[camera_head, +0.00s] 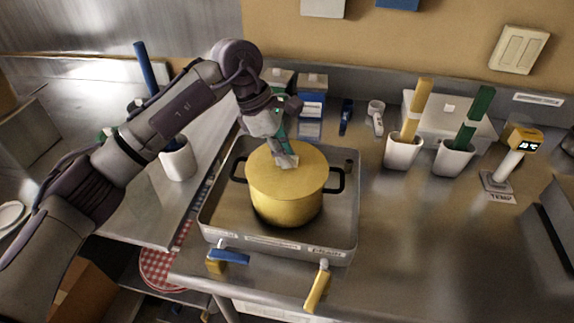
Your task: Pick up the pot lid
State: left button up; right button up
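A yellow pot (284,205) with two black side handles stands upright in a shallow metal tray (338,240). Its yellow lid (308,172) lies flat on top of it. My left gripper (286,162) points down at the middle of the lid, with its fingertips at or just above the lid's top. The fingers hide the centre of the lid, so I cannot tell whether they grip a knob or whether they are open or shut. My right gripper is not in view.
White cups (403,152) with yellow and green-handled tools stand at the right, near a yellow-topped thermometer (506,160). Another white cup (178,159) stands left of the tray. Blue (230,256) and yellow (318,287) handles show at the tray's front. The counter right of the tray is mostly clear.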

pick_arm(q)
grip_shut()
jog(key=shift+r, duration=0.1)
